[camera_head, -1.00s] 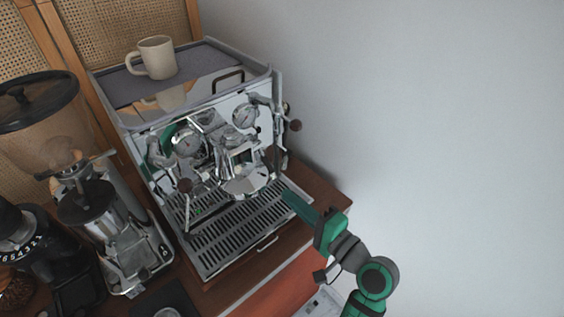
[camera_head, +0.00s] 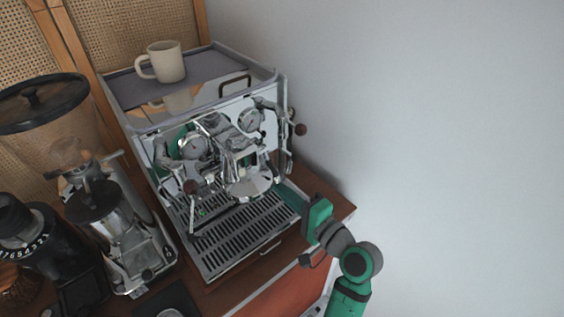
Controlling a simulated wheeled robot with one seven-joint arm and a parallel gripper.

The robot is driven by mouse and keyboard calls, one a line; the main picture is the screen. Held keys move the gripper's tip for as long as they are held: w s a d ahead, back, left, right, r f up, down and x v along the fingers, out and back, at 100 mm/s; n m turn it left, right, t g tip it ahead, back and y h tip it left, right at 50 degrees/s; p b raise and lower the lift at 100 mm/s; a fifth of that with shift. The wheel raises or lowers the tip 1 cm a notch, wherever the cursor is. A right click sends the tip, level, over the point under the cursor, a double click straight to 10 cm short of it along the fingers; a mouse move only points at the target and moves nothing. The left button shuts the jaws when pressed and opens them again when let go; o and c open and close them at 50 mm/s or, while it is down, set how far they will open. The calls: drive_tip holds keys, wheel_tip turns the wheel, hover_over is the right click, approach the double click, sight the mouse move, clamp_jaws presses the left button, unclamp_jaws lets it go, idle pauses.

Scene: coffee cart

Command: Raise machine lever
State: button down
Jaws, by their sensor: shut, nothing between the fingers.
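The chrome espresso machine (camera_head: 206,96) stands on the brown counter, its front toward me. Its group head (camera_head: 243,165) is at the middle of the front, with shiny parts crowded around it. The lever is small in the picture, and I cannot tell it clearly from these parts or judge its angle. My gripper (camera_head: 282,187) reaches in from the lower right, its green fingers closed and empty. The fingertips are just right of the group head, above the right part of the drip tray (camera_head: 236,236). I cannot tell whether they touch the machine.
A cream mug (camera_head: 167,63) stands on top of the machine. Round dark knobs (camera_head: 300,129) stick out at the machine's sides. A grinder (camera_head: 128,235) with a large hopper stands close on the left.

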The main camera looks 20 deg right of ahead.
sight(276, 175)
wheel_tip(276, 175, up, 4)
drive_tip(key=shift+s+a+r, duration=0.1)
drive_tip(key=shift+s+r, duration=0.05)
drive_tip(key=shift+y, duration=0.3)
drive_tip(key=r, duration=0.4)
drive_tip(key=shift+w+a+r, duration=0.1)
drive_tip(key=shift+w+a, duration=0.2)
drive_tip(key=shift+d, duration=0.2)
drive_tip(key=a+f+v, duration=0.1)
drive_tip(key=v, duration=0.9)
drive_tip(key=shift+s+f, duration=0.25)
drive_tip(key=shift+f, duration=0.1)
drive_tip(key=shift+a, duration=0.2)
